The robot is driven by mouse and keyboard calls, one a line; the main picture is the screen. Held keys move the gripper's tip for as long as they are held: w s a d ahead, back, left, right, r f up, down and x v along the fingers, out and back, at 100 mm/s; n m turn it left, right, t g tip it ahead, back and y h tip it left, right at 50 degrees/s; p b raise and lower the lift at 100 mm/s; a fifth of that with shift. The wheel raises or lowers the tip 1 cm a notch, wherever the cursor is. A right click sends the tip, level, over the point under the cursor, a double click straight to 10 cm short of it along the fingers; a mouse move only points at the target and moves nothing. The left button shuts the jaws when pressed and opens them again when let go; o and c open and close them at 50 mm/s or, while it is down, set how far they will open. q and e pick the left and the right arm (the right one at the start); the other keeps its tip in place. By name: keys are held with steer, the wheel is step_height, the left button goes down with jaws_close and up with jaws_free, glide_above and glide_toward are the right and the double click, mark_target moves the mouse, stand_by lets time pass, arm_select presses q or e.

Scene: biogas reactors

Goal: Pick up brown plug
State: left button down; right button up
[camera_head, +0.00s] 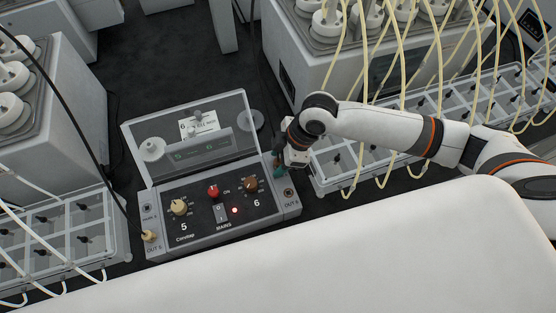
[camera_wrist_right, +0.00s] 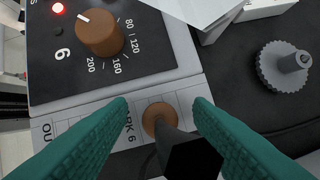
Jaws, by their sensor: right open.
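The brown plug (camera_wrist_right: 153,112) sits upright at the spot marked PARK 6 on the edge of the control box (camera_head: 190,234). In the wrist view its round brown body shows between my fingers, with a dark stem and a black part rising toward the camera. My right gripper (camera_head: 280,168) is open above the box's right end. Its teal fingertips (camera_wrist_right: 161,106) are on either side of the plug, with gaps showing. In the head view the gripper hides the plug. My left gripper is out of view.
A brown knob (camera_wrist_right: 100,33) and lit red lamp (camera_head: 235,210) are close by. A clear raised cover (camera_head: 225,110) stands behind the panel. A beige plug (camera_head: 149,236) is in OUT 5. Racks with yellow tubes (camera_head: 335,180) stand at the right.

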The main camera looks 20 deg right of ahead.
steer(key=shift+c, duration=0.8)
jaws_close()
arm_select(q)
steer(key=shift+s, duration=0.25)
